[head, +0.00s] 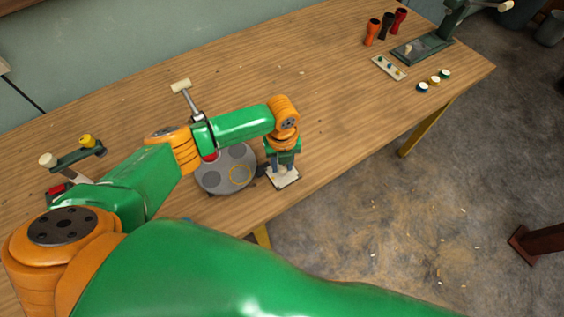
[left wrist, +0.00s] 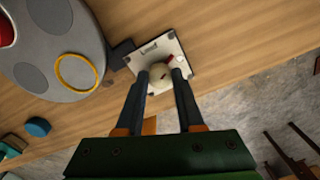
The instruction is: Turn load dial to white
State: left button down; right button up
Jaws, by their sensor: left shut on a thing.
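The dial plate (head: 284,181) is a small white square near the front edge of the table, beside a grey round plate. In the left wrist view the dial plate (left wrist: 143,52) shows dark marks and a pale round knob (left wrist: 158,71) with a dark red piece at its upper right. My left gripper (head: 283,172) points down over the dial. In the left wrist view its two fingers (left wrist: 162,78) are shut on the knob, one on each side. The fingers hide part of the plate, and I cannot tell which mark the knob points to. My right gripper is not in view.
The grey round plate (head: 213,181) with darker discs and a yellow ring (head: 240,175) lies just left of the dial. A pale-headed lever (head: 181,87) stands behind it. Orange, black and red cups (head: 373,32) stand far right. The table's middle is clear.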

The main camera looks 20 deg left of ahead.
aim_at(282, 167)
pick_arm(q)
jog(key=shift+m, duration=2.1)
jog(key=shift+s, duration=0.1)
jog(key=c, duration=0.5)
grip_release()
notch_tip(282, 167, up, 7)
jog(key=shift+r+b, duration=0.1)
jog(key=shift+b, duration=0.2)
